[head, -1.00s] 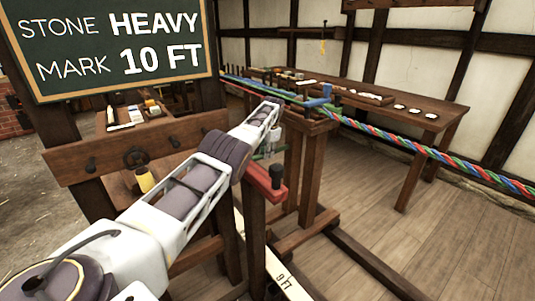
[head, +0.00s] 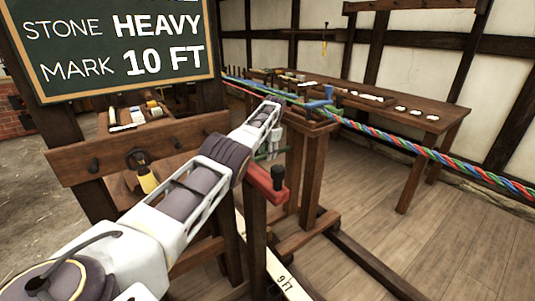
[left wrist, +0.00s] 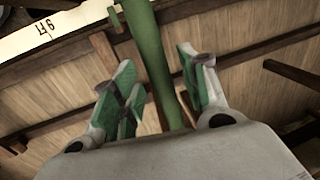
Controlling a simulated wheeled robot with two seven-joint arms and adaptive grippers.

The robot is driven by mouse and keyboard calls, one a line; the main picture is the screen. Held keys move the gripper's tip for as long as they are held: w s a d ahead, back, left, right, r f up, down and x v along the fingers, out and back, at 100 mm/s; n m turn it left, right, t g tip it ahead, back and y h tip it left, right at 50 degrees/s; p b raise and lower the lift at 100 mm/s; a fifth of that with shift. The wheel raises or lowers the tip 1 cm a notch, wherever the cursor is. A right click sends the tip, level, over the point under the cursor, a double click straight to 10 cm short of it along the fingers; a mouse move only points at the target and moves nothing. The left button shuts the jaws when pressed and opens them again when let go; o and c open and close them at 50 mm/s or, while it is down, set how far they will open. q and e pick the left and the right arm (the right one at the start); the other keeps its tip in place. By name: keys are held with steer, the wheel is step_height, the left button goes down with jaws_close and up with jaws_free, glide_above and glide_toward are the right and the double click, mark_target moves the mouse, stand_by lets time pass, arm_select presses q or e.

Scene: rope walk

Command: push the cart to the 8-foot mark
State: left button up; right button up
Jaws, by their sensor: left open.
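The cart appears to be the wooden post frame (head: 312,165) in the middle of the head view, with a blue fitting (head: 318,103) on top. A twisted multicoloured rope (head: 430,155) runs past it. My left gripper (head: 270,145) is beside the frame, partly hidden by my arm. In the left wrist view my left gripper (left wrist: 160,85) is open, with a green bar (left wrist: 155,55) between its fingers; a gap shows on each side. A pale floor scale (head: 285,283) reads 9 FT; it also shows in the left wrist view (left wrist: 60,35). My right gripper is out of view.
A chalkboard (head: 115,50) reads "STONE HEAVY, MARK 10 FT". A red block with a dark knob (head: 265,183) is close below my gripper. A long workbench (head: 440,120) stands along the back wall. Dark beams (head: 365,260) lie on the floor; planks at the right are clear.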

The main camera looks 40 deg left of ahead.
arm_select(q)
step_height(320, 180, up, 11)
steer(key=d, duration=0.2)
steer(key=shift+s, duration=0.4)
steer(key=shift+s+f, duration=0.1)
stand_by(0.6)
